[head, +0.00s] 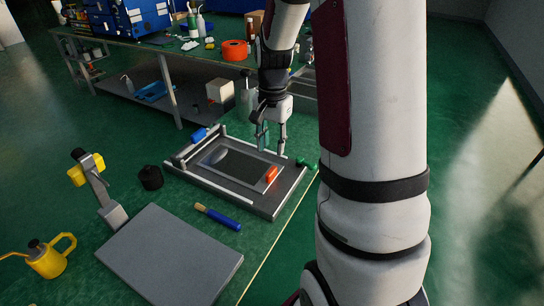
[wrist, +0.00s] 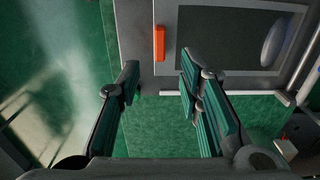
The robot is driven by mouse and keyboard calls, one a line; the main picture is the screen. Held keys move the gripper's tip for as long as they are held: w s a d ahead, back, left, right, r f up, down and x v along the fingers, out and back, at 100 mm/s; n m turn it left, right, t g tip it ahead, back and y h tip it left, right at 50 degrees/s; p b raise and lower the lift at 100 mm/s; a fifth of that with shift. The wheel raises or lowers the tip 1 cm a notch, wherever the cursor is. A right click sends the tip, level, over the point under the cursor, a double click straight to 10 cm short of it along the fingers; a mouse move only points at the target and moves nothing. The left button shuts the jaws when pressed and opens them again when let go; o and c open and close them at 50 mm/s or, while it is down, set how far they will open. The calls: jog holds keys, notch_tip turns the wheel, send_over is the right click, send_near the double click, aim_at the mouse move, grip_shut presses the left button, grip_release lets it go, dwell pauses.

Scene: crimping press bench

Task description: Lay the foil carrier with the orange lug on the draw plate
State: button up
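The foil carrier (head: 240,184) is a flat grey frame around a dark sheet, with an orange lug (head: 272,175) at its right end. It lies flat on a grey railed base (head: 270,207); I cannot tell whether this base is the draw plate. In the wrist view the carrier (wrist: 205,72) shows at the top, with the lug (wrist: 158,43) at its left end. My gripper (head: 270,149) is open and empty at the base's far edge. In the wrist view its fingertips (wrist: 159,72) are apart, below the lug. Contact is not visible.
A bare grey slab (head: 168,257) lies in front, with a blue-handled brush (head: 218,217) beside it. A black knob (head: 151,177), a yellow-headed stand (head: 95,185) and a yellow oil can (head: 48,257) stand left. A cluttered bench (head: 140,47) is behind.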

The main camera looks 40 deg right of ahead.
jog(key=s+a+r+n+t, duration=0.1)
jog(key=s+a+r+n, duration=0.6)
jog(key=a+r, duration=0.55)
jog(key=s+a+r+n, duration=0.1)
jog(key=s+a+n, duration=0.2)
jog(key=s, duration=0.4)
jog(key=s+a+n+t, duration=0.1)
jog(key=s+a+n, duration=0.3)
jog(key=s, duration=0.4)
jog(key=shift+s+a+r+t, duration=0.15)
jog(key=shift+r+t, duration=0.15)
jog(key=shift+r, duration=0.1)
